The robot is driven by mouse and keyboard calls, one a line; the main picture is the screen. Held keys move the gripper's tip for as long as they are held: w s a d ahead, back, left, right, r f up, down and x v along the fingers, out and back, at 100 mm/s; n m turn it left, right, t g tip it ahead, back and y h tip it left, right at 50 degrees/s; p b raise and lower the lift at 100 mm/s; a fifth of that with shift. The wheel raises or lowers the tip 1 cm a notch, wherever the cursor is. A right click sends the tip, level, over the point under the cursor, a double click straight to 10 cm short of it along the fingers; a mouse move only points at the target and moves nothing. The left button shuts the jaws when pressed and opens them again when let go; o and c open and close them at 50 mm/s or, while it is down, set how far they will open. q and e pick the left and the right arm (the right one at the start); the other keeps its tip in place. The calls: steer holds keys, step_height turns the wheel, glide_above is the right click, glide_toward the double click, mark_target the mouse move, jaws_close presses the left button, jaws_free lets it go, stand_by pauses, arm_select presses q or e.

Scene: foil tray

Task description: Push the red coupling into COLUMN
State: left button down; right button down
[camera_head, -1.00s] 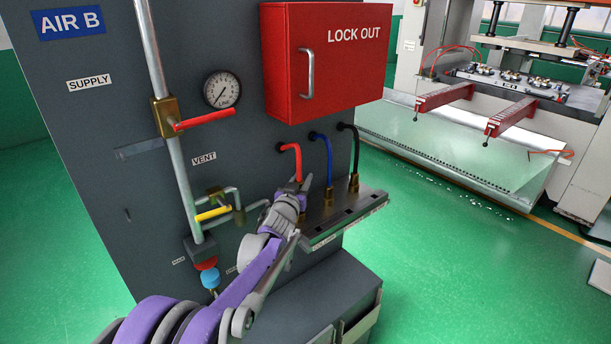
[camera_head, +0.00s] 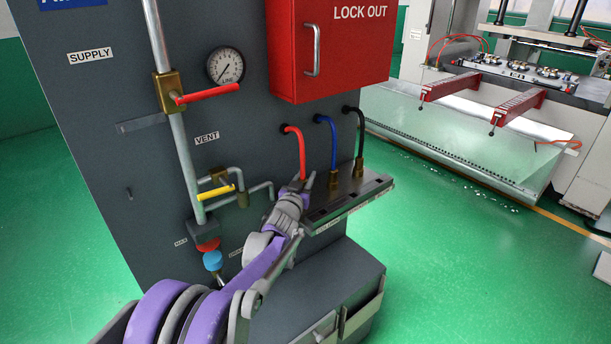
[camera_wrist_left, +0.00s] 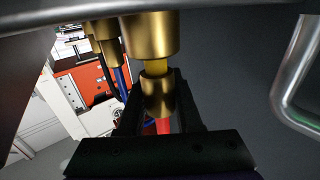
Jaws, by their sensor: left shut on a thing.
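The red hose (camera_head: 300,150) comes out of the panel and runs down to my left gripper (camera_head: 307,182) at the left end of the manifold shelf (camera_head: 352,192). In the left wrist view, my left gripper (camera_wrist_left: 158,112) is shut on the red coupling (camera_wrist_left: 157,94), a brass sleeve with red hose beyond it. A narrower brass stem (camera_wrist_left: 155,66) shows between the coupling and a wider brass socket (camera_wrist_left: 150,35) in line with it. In the head view the gripper hides the coupling. The shelf labels are too small to read. My right gripper is not in view.
The blue hose (camera_head: 333,145) and black hose (camera_head: 361,135) stand close to the right, ending in brass couplings. The red LOCK OUT box (camera_head: 335,60) juts out above. Pipes with a red-handled valve (camera_head: 207,93) and a yellow-handled valve (camera_head: 215,191) are at left.

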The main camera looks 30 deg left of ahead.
arm_select(q)
steer(key=shift+f+b, duration=0.45)
steer(key=shift+f, duration=0.2)
steer(key=c, duration=0.5)
jaws_free()
steer(key=s+d+f+m+g+h+p, duration=0.1)
steer(key=s+d+g, duration=0.3)
steer(key=s, duration=0.9)
steer(key=s+d+f+g+h+p, duration=0.1)
steer(key=s+d+f+g+p, duration=0.2)
steer(key=s+d, duration=0.7)
steer(key=s+d+f+m+g+h+p, duration=0.1)
steer(key=s+d+f+g, duration=0.3)
steer(key=s, duration=1.4)
steer(key=d+g+h+p, duration=0.1)
steer(key=d, duration=0.2)
steer(key=shift+s+d+m+p, duration=0.2)
steer(key=shift+d+m+p, duration=0.1)
steer(key=shift+p, duration=0.1)
